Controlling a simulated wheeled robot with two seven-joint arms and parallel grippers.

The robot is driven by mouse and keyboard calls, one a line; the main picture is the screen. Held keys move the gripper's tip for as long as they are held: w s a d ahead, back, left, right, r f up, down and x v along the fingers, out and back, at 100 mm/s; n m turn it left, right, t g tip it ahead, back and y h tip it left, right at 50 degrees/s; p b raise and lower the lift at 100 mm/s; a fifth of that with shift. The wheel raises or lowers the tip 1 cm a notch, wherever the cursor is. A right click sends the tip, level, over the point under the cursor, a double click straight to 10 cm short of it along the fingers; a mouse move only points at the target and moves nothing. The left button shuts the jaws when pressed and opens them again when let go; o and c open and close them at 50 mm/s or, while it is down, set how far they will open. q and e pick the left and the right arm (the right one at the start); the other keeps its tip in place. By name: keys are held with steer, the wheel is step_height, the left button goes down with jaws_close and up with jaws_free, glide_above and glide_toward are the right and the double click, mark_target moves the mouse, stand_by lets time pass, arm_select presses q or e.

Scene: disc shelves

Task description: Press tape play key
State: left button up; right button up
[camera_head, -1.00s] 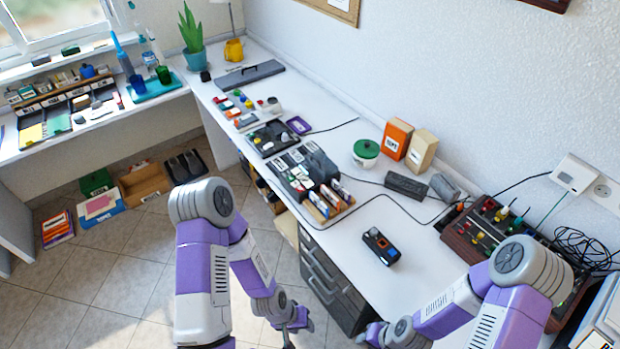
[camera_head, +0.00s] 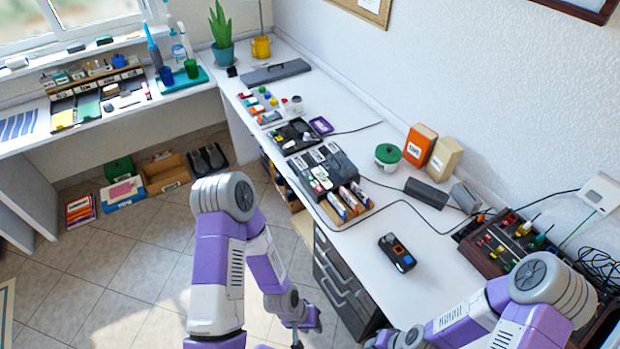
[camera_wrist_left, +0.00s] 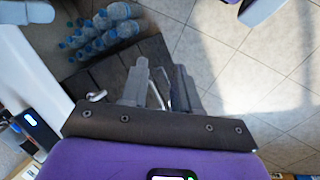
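A small black device (camera_head: 397,252) with an orange part and a blue part lies on the white desk. Its edge with a blue light also shows in the left wrist view (camera_wrist_left: 36,128). I cannot make out a play key. A dark grey unit (camera_head: 338,166) with white labels sits further back on the desk. My left gripper (camera_head: 304,326) is in front of the desk, beside the drawers and apart from the device.
A dark box with coloured knobs (camera_head: 512,240) stands at the right. A grey speaker-like block (camera_head: 426,192), an orange box (camera_head: 419,145) and a green-lidded pot (camera_head: 388,156) are near the wall. A black cable crosses the desk. Dark drawers (camera_head: 340,285) stand below; bottles (camera_wrist_left: 100,30) show beyond.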

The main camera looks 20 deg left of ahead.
arm_select(q)
jaws_close()
stand_by(1.4)
